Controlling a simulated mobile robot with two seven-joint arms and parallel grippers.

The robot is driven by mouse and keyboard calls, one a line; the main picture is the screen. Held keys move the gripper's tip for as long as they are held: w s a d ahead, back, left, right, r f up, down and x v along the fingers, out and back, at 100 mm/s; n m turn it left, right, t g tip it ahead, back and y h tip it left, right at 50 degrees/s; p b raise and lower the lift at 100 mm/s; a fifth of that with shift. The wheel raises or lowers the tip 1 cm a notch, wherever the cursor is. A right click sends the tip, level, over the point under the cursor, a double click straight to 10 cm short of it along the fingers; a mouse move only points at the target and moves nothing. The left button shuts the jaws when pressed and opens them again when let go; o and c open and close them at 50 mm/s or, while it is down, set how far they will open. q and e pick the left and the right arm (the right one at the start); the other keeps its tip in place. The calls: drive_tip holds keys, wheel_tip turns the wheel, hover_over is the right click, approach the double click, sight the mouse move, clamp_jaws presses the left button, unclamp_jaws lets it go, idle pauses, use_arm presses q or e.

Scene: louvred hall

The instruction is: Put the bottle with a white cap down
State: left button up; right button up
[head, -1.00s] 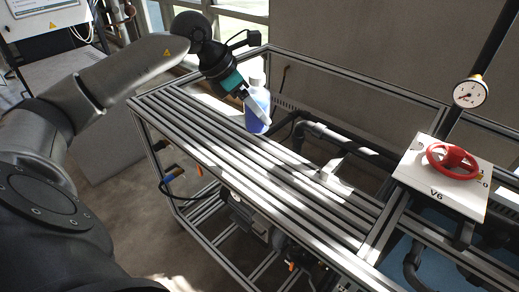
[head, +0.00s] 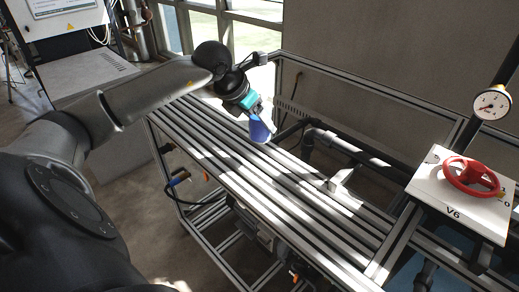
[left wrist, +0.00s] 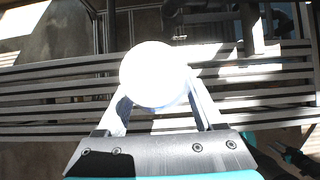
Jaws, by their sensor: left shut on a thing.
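The bottle is blue (head: 260,129) and is over the far part of the slatted metal bench (head: 290,205) in the head view. Its white cap (left wrist: 155,72) fills the middle of the left wrist view, between the two fingers. My left gripper (head: 259,112) is shut on the bottle and covers its upper part in the head view. The cap is hard to make out there against the bright window. The bottle's base is close to the slats; I cannot tell whether it touches them. My right gripper is not in view.
A metal frame rail runs behind the bench, with dark pipes (head: 330,140) beside it. A red valve wheel (head: 472,175) on a white V6 panel and a round gauge (head: 491,103) stand at the right. The near slats are clear.

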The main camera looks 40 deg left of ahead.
sight(251, 138)
use_arm(q)
wheel_tip(251, 138, down, 8)
drive_tip(key=shift+f+b, duration=0.25)
drive_tip(key=shift+b, duration=0.05)
drive_tip(key=o, duration=1.6)
drive_tip(key=shift+c, duration=0.2)
drive_tip(key=v, duration=0.5)
drive_tip(key=shift+s+a+r+p, duration=0.1)
drive_tip(key=shift+s+r+p, duration=0.1)
drive_tip(key=shift+r+p, duration=0.15)
drive_tip(key=shift+p+v, duration=0.95)
drive_tip(key=shift+v, duration=1.25)
drive_tip(key=shift+p+v, duration=0.35)
drive_tip(key=shift+v, duration=0.55)
